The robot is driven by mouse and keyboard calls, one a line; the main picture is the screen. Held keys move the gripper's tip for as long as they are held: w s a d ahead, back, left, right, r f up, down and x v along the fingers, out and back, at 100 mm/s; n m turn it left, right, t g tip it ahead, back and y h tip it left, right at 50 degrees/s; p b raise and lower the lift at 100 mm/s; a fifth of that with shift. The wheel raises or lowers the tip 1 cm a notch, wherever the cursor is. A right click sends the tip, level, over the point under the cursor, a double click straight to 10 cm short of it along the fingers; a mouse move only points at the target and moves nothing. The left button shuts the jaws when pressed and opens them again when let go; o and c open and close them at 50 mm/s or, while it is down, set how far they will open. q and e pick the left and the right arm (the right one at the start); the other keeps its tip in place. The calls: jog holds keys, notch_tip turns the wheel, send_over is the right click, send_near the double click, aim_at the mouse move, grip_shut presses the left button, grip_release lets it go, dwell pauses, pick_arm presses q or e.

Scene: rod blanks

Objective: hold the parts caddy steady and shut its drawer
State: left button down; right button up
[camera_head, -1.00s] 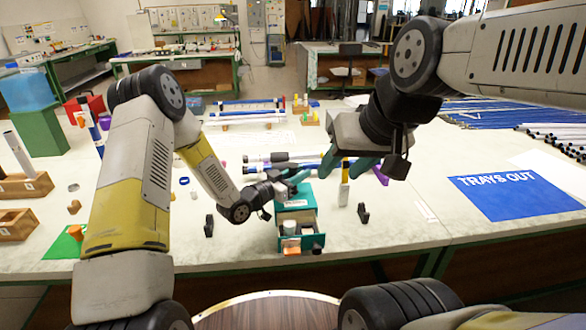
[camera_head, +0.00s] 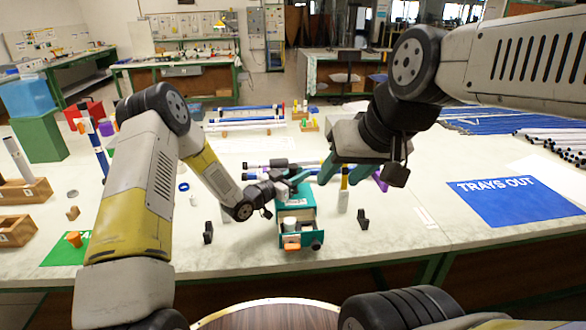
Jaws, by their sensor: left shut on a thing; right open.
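The teal parts caddy (camera_head: 306,196) stands near the table's front edge, in the middle of the view. Its drawer (camera_head: 312,238) is pulled out toward me, with white and grey items inside and an orange piece (camera_head: 291,240) at its front. My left gripper (camera_head: 288,186) is shut on the caddy at its upper left side. The fingertips are partly hidden against the teal body. My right gripper (camera_head: 342,170) is open and empty, above and to the right of the caddy, with its teal fingers pointing down.
A blue mat (camera_head: 520,200) marked "TRAYS OUT" lies at right. A small black stand (camera_head: 208,230) is left of the caddy and another (camera_head: 363,218) is right of it. A white bottle (camera_head: 343,192) stands close at right. Rods (camera_head: 268,164) lie behind.

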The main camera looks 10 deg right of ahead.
pick_arm(q)
jog(key=shift+f, duration=0.95)
pick_arm(e)
jog(key=g+y, duration=0.1)
jog(key=g, duration=0.5)
send_over(319, 243)
jog(key=d, duration=0.4)
notch_tip(319, 243, down, 21)
jog(key=x, duration=1.1)
jog(key=shift+a+f, duration=0.15)
jog(key=shift+a, duration=0.35)
jog(key=shift+c, duration=0.5)
grip_shut()
